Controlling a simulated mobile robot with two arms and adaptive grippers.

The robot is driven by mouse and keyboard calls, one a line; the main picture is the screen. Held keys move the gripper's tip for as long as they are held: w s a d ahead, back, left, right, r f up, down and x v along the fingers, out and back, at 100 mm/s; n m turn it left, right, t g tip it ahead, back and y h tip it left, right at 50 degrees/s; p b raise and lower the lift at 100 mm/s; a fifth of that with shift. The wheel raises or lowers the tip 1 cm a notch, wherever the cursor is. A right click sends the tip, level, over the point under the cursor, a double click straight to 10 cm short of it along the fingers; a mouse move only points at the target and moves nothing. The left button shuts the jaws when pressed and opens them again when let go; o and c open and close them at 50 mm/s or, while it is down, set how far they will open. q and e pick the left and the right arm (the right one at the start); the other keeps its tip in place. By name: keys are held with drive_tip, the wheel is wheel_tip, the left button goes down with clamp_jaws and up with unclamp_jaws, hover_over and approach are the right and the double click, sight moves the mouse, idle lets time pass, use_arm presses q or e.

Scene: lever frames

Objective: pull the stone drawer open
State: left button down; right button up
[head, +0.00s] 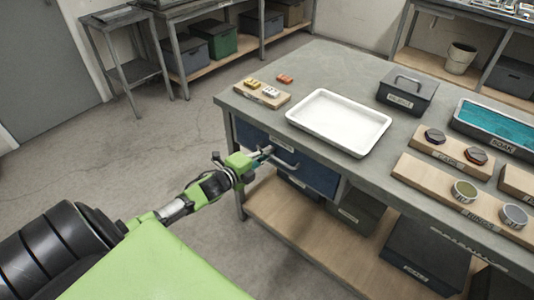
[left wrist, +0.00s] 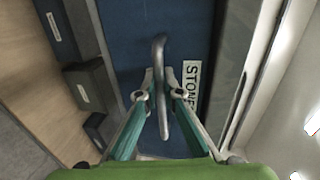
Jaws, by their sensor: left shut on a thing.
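The stone drawer (head: 318,177) has a dark blue front, set under the near left edge of the grey workbench (head: 330,70). It looks flush or nearly flush with the bench. In the left wrist view its blue front (left wrist: 125,40) carries a white label reading "STONE" (left wrist: 190,88), partly covered by a finger. A grey bar handle (left wrist: 159,50) stands out from the front. My left gripper (head: 263,155) is at this handle, its two teal fingers (left wrist: 160,88) closed on the bar from both sides. My right gripper is not in view.
On the bench are a white tray (head: 340,121), a wooden block with small pieces (head: 262,97), a dark lidded box (head: 407,90) and boards with round pieces. A lower wooden shelf (head: 300,235) holds dark bins. The floor left of the bench is clear.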

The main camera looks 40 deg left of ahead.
use_arm(q)
drive_tip(key=shift+s, duration=0.15)
drive_tip(key=f+p+v, duration=0.2)
drive_tip(key=p+v, duration=0.1)
drive_tip(key=v, duration=0.7)
drive_tip(key=s+f+p+v, duration=0.1)
drive_tip(key=p+v, duration=0.3)
drive_tip(key=v, duration=0.6)
drive_tip(key=shift+s+a+f, duration=0.15)
drive_tip(key=shift+s+f, duration=0.15)
drive_tip(key=shift+f, duration=0.25)
drive_tip(key=c, duration=2.5)
unclamp_jaws()
drive_tip(key=v, duration=1.2)
drive_tip(key=shift+a, duration=0.1)
